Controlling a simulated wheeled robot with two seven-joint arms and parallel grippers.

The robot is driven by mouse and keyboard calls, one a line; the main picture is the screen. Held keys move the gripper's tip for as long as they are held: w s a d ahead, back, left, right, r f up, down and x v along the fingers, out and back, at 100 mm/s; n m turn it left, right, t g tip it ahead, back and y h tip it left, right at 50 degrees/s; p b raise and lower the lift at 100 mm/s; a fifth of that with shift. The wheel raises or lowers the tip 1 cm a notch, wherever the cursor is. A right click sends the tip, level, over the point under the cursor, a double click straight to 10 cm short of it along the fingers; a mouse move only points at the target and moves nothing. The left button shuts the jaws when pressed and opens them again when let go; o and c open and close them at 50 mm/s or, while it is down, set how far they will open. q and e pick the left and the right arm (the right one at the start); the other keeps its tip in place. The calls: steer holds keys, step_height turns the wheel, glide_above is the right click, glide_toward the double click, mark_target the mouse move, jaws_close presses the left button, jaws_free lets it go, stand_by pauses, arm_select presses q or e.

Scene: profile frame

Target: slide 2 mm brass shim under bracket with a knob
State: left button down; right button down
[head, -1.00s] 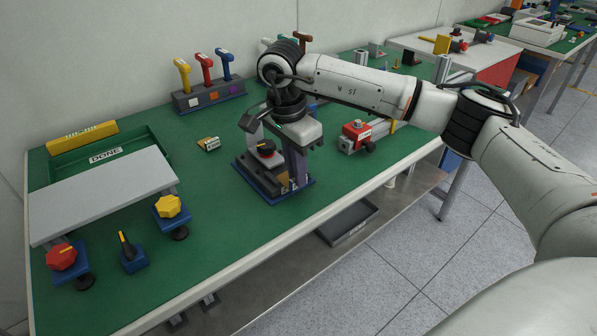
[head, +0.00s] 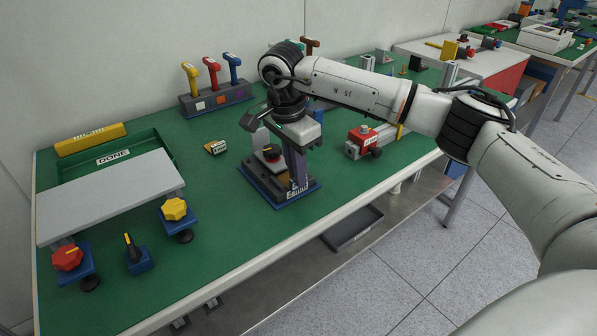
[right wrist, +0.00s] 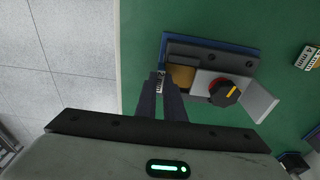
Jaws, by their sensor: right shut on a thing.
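The fixture with the bracket stands on a blue base (head: 285,199) at the table's front middle. Its grey bracket (right wrist: 210,78) carries a black knob with a yellow pointer (right wrist: 225,91) and red collar, also visible in the head view (head: 272,153). My right gripper (right wrist: 160,84) points down at the fixture's front side, shut on the brass shim (right wrist: 182,76). A white label shows at the fingertips. The shim's brass face lies beside the bracket's edge; whether its far end is under the bracket is hidden. My left gripper is not in view.
A labelled brass piece (head: 215,147) lies left of the fixture. A red-topped clamp device (head: 362,141) stands to its right. A grey plate on knobbed stands (head: 110,195), a green DONE tray (head: 165,146) and a rack of coloured handles (head: 215,97) are left.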

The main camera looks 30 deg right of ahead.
mark_target(288, 186)
steer(key=shift+w+a, duration=0.1)
steer(key=shift+w, duration=0.6)
steer(key=c, duration=1.8)
jaws_free()
steer(key=shift+r, duration=0.1)
step_height(288, 186, up, 10)
steer(key=a, duration=0.1)
steer(key=shift+a, duration=0.15)
